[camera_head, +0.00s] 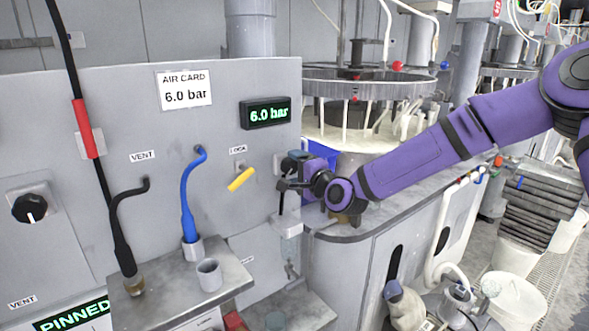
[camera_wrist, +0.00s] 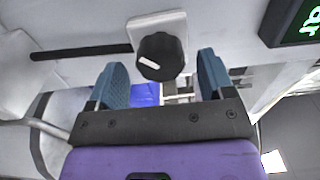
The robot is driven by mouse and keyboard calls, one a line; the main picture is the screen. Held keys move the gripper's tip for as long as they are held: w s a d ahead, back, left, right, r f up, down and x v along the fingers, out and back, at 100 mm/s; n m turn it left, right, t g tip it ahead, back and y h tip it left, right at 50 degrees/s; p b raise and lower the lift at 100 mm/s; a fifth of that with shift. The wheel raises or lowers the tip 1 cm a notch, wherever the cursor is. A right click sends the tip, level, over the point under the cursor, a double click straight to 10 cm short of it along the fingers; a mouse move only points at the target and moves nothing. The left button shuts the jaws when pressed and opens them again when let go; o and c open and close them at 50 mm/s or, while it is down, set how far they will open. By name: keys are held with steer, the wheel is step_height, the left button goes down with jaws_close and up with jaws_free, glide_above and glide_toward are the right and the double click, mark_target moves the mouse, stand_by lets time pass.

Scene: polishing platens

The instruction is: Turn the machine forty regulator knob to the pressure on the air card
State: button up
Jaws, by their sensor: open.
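The air card (camera_head: 185,89) on the grey panel reads 6.0 bar. The green display (camera_head: 265,113) to its right also reads 6.0 bar; its edge shows in the wrist view (camera_wrist: 290,22). A black regulator knob (camera_wrist: 160,60) with a white mark sits on a light plate in the wrist view. My gripper (camera_head: 288,186) is at the panel's right edge, below the display. In the wrist view its two blue fingers (camera_wrist: 161,72) are open, one on each side of the knob, with visible gaps.
A yellow lock handle (camera_head: 241,180) stands left of my gripper. Blue (camera_head: 187,200) and black (camera_head: 117,225) hoses stand on a ledge (camera_head: 180,289) with a grey cup (camera_head: 209,273). Another black knob (camera_head: 29,208) is at far left. A round platen machine (camera_head: 368,78) stands behind.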

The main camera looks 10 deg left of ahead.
steer(key=v, duration=1)
steer(key=s+d+r+n+g+h, duration=0.1)
steer(key=s+d+r+n+h, duration=0.2)
steer(key=d, duration=0.5)
steer(key=s+d+r+n+g+h, duration=0.1)
steer(key=s+d+n+h, duration=0.15)
steer(key=d+h, duration=0.4)
steer(key=s+d+r+n+g+h, duration=0.15)
steer(key=s+d, duration=0.25)
steer(key=d, duration=0.5)
steer(key=s+d+r+g+h, duration=0.1)
steer(key=s+d+r, duration=0.2)
steer(key=s+d, duration=0.4)
steer(key=s+d+r+n+g+h, duration=0.1)
steer(key=s+d, duration=0.6)
steer(key=s, duration=0.8)
step_height(320, 180, up, 2)
steer(key=shift+s+r+g, duration=0.1)
steer(key=shift+s+g, duration=0.05)
steer(key=shift+g, duration=0.5)
